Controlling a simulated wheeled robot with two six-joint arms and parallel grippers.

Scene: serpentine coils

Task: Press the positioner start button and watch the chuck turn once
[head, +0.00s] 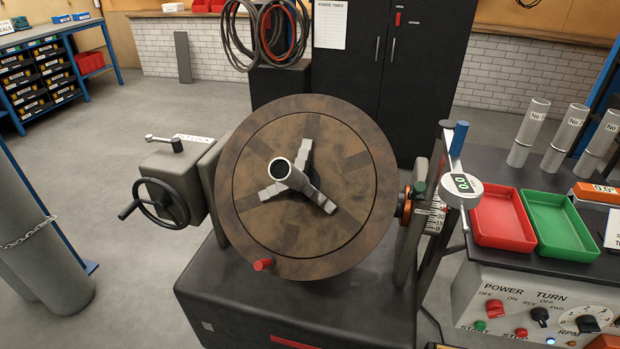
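The chuck (250,225) is a large round brown plate, tilted to face up toward me, with three pale jaws meeting around a short grey tube (280,169). A red knob or mark (263,264) sits at its lower left rim. The positioner (270,310) is the dark grey base carrying it. The control box (470,290) stands at the lower right. Its green start button (479,326) is at the lower left of the panel, beside the red stop button (521,333). A red power switch (495,308) and a black turn knob (540,316) are above. Neither gripper is in view.
A red tray (500,240) and a green tray (558,250) lie behind the control box, with several grey tubes (567,135) upright beyond. A handwheel (155,203) is on the left.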

